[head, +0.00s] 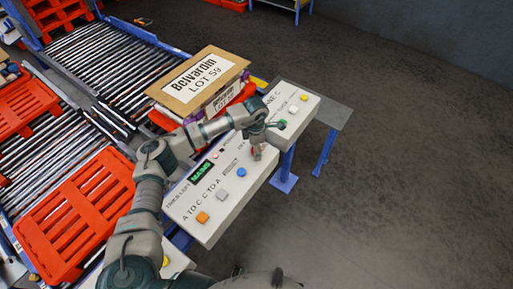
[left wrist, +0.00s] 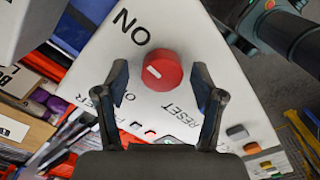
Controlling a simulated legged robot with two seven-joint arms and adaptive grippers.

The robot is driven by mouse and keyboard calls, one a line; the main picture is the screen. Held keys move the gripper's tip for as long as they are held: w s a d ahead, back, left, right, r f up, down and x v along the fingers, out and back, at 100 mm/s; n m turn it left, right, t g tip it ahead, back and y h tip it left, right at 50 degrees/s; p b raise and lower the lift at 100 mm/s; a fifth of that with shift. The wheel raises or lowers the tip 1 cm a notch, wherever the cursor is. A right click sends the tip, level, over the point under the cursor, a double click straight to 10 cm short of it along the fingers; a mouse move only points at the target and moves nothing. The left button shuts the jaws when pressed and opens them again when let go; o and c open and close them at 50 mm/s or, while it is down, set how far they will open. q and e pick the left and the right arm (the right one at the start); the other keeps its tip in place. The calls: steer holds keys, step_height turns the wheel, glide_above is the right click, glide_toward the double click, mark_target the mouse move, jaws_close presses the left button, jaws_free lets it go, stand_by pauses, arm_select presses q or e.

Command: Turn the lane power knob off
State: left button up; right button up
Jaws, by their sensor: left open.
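The red round power knob (left wrist: 166,75) sits on a white panel (left wrist: 190,35) in the left wrist view, with a short white mark on its face toward the left. "ON" is printed above left of it and "RESET" below right; lettering at lower left is partly covered by a finger. My left gripper (left wrist: 160,79) is open, one finger on each side of the knob, with gaps visible between fingers and knob. In the head view my left gripper (head: 258,150) points down at the white control panel, and mostly hides the knob there. My right gripper is not seen.
The near panel has a green display (head: 202,172) and blue (head: 241,172), grey (head: 222,194) and orange (head: 202,217) buttons. A carton (head: 200,78) stands behind. Roller conveyors (head: 108,60) with red pallets (head: 78,215) lie left. The floor at right is clear.

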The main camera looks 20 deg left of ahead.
arm_select(q)
steer(key=shift+a, duration=0.2)
steer(key=c, duration=1)
steer(key=shift+s+d+r, duration=0.1)
steer(key=shift+d, duration=0.05)
steer(key=shift+c, duration=0.7)
steer(key=shift+d, duration=0.25)
